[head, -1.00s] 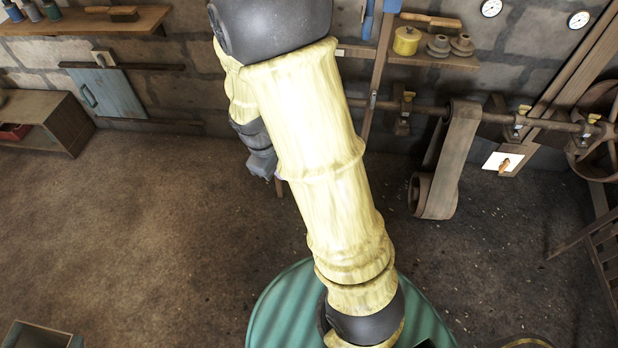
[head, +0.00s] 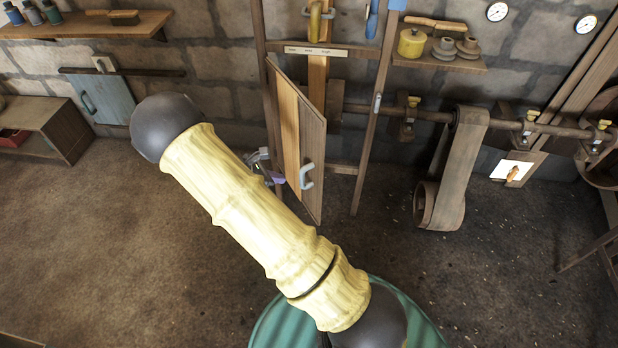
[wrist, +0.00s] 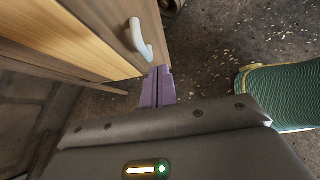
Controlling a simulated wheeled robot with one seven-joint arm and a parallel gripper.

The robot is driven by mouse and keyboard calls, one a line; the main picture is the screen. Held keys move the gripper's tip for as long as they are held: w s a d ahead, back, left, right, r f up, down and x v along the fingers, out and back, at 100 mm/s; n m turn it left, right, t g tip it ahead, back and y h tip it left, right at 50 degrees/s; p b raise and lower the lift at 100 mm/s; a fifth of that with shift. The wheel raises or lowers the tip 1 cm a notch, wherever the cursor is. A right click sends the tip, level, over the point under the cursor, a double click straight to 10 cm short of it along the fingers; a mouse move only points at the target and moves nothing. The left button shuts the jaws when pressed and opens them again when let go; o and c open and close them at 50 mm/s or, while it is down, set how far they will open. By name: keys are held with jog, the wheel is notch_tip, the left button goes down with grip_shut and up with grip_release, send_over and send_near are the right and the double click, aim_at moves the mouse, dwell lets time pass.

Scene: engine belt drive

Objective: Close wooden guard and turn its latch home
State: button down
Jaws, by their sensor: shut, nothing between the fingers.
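The wooden guard (head: 288,125) stands ajar in its frame, its near edge swung out toward me. A grey curved handle (head: 307,175) is on its face, and it also shows in the wrist view (wrist: 138,40). A small pale fitting (head: 377,103) on the right post may be the latch.
A horizontal shaft (head: 435,115) and a wide belt (head: 462,160) are right of the frame. A shelf (head: 440,58) with a yellow pot is above them. A green drum-like thing (wrist: 285,95) is right in the wrist view. The floor at left is clear.

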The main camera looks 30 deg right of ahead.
send_near(319, 178)
notch_tip(319, 178, down, 4)
jog(key=d, duration=0.3)
jog(key=shift+d+f, duration=0.15)
jog(key=shift+d, duration=0.5)
jog(key=shift+w, duration=0.15)
